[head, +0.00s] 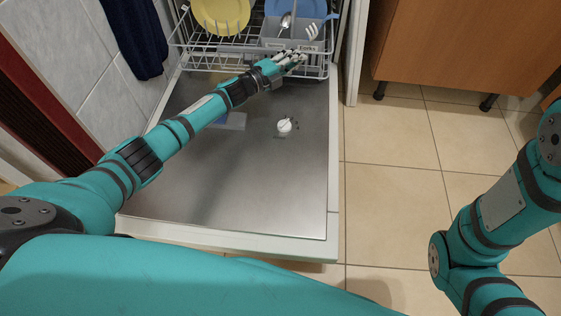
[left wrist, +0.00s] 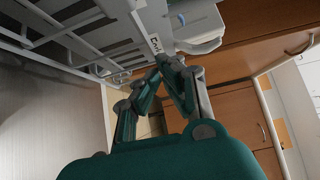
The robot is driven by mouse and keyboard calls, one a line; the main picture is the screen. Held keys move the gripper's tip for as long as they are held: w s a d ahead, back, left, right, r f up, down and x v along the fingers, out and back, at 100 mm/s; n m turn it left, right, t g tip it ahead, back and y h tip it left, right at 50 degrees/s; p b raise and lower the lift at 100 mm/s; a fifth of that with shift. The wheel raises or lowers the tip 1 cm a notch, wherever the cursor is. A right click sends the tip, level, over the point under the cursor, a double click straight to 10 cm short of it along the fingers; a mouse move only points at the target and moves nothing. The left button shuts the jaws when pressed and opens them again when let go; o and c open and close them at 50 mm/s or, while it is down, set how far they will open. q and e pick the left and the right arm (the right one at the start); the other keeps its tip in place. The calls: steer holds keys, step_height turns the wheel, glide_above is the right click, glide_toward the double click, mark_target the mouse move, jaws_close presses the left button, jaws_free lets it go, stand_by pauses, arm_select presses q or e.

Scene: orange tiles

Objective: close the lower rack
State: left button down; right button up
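The lower rack (head: 200,62) is a white wire rack, pulled out at the dishwasher opening over the inner end of the lowered door (head: 240,190). It holds a yellow plate (head: 220,12), a blue plate (head: 296,8) and a grey cutlery basket (head: 284,36) with a spoon and a fork. My left gripper (head: 302,56) is at the rack's front edge, by the basket. In the left wrist view its fingertips (left wrist: 167,66) come together close to the rack's wires (left wrist: 95,48). I cannot tell whether they touch. My right gripper is out of view.
A wooden cabinet (head: 470,45) on dark feet stands to the right, with clear tiled floor (head: 395,160) before it. A dark blue cloth (head: 135,38) hangs at the left wall. A small white cap (head: 284,126) sits in the door's inner face.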

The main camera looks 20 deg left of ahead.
mark_target(291, 48)
arm_select(q)
steer(key=w+b, duration=0.2)
steer(key=w+a+b, duration=0.1)
steer(key=w+b, duration=0.1)
steer(key=w, duration=0.1)
steer(key=w+b, duration=0.2)
steer(key=w, duration=0.1)
steer(key=shift+a+f+b, duration=0.25)
steer(key=shift+a+b, duration=0.15)
steer(key=shift+w+a+r+b, duration=0.2)
steer(key=shift+w+b, duration=0.5)
steer(key=shift+w, duration=0.1)
